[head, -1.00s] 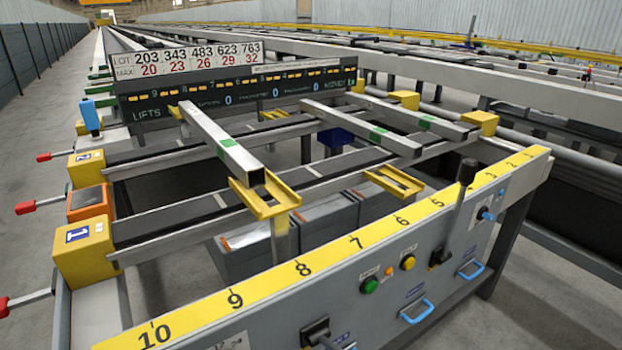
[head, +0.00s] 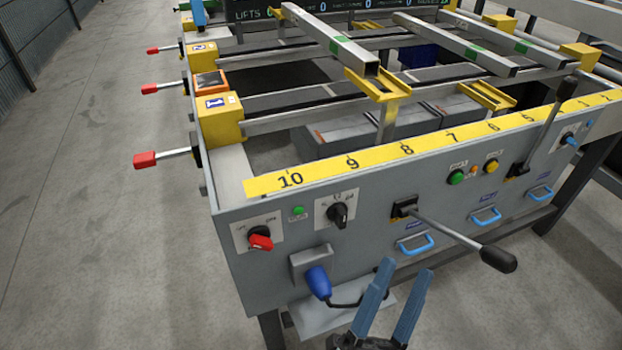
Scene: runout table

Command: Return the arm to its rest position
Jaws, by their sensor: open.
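My gripper (head: 398,283) shows at the bottom of the head view, right of centre. Its two blue-grey fingers point up and stand apart, with nothing between them. It is in front of the runout table's grey front panel (head: 262,280), below a blue handle (head: 415,245) and right of a blue plug (head: 318,283). The rest of my arm is mostly cut off by the bottom edge.
A black-knobbed lever (head: 497,258) sticks out from the panel, right of my gripper. Red-ended handles (head: 146,160) jut out on the left side. Metal bars (head: 330,40) lie across the table. The floor (head: 100,250) at left is clear.

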